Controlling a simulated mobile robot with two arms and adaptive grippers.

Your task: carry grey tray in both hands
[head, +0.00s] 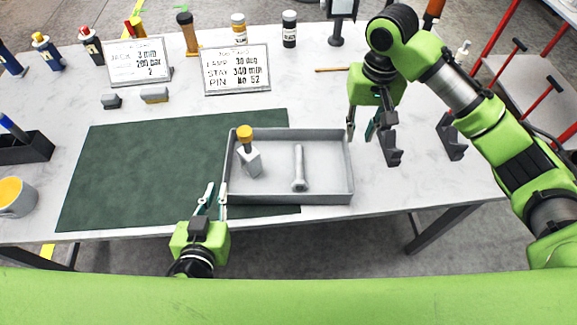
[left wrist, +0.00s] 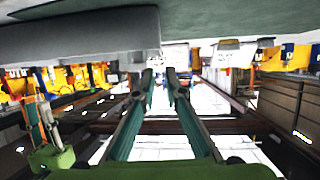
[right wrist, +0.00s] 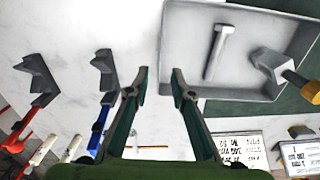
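The grey tray (head: 327,198) sits on the white table, its left part over the green mat. It holds a grey block-like piece with a yellow knob (head: 250,160) and a grey bolt (head: 299,170). My left gripper (head: 214,189) is open with a narrow gap, close beside the tray's left wall; the left wrist view shows the tray (left wrist: 80,38) low over the fingertips. My right gripper (head: 361,132) is open near the tray's right wall. In the right wrist view the tray's edge (right wrist: 163,45) lines up between its fingertips; contact cannot be told.
Two dark angled brackets (head: 390,150) (head: 452,138) stand right of the tray, close to my right gripper. Two sign cards (head: 237,70) (head: 139,62) and several bottles stand behind. A mug (head: 15,198) and a dark box (head: 25,148) are at the left.

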